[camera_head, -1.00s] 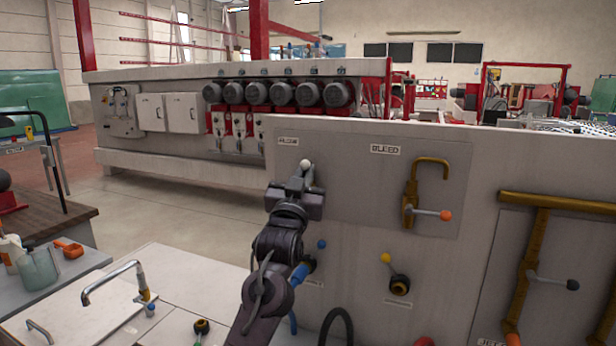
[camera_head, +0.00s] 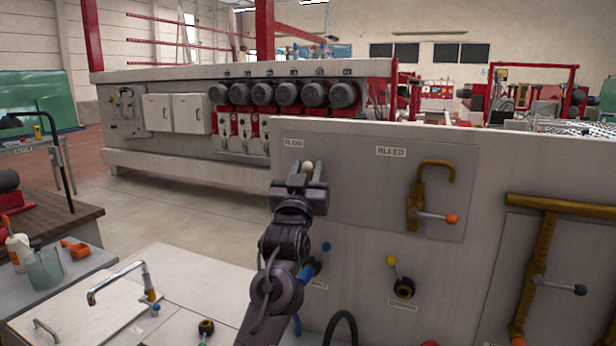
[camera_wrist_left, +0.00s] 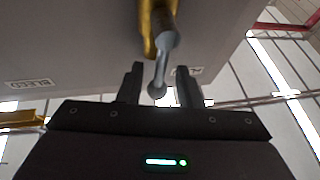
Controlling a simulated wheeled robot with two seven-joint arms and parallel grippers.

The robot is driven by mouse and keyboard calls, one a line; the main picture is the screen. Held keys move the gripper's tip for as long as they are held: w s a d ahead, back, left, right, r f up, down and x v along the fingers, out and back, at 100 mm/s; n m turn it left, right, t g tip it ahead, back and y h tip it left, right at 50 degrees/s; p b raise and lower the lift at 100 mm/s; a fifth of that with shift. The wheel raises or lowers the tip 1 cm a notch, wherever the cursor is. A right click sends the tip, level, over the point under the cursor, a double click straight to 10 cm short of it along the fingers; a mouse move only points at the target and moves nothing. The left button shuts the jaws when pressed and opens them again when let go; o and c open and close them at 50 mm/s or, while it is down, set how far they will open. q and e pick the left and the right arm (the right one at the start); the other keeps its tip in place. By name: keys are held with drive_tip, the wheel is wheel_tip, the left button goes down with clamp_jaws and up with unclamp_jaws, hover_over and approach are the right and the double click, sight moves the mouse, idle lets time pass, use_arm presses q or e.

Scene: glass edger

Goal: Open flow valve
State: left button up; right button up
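The flow valve is a brass fitting (camera_wrist_left: 149,20) with a grey lever (camera_wrist_left: 162,65) that ends in a pale ball knob (camera_head: 308,165). It is on the grey panel below the FLOW label (camera_head: 293,142). In the head view my left gripper hides most of it. My left gripper (camera_head: 306,172) is at the valve, with its fingers pointing to the panel. In the left wrist view its two fingers (camera_wrist_left: 159,88) are apart, and the lever's knob (camera_wrist_left: 157,92) is between them, with a gap on each side. My right gripper is not in view.
Right of it is the BLEED valve (camera_head: 416,200) with an orange-tipped lever. Below are a blue-tipped valve (camera_head: 310,268), partly behind my arm, and a yellow-tipped valve (camera_head: 403,286). A tap (camera_head: 130,276) stands on the white worktop at lower left.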

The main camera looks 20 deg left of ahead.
use_arm(q)
drive_tip(key=shift+s+f, duration=0.1)
drive_tip(key=shift+s+d+f, duration=0.1)
drive_tip(key=shift+f, duration=0.15)
drive_tip(key=b+v, duration=0.3)
drive_tip(key=v, duration=0.4)
drive_tip(key=shift+s, duration=0.25)
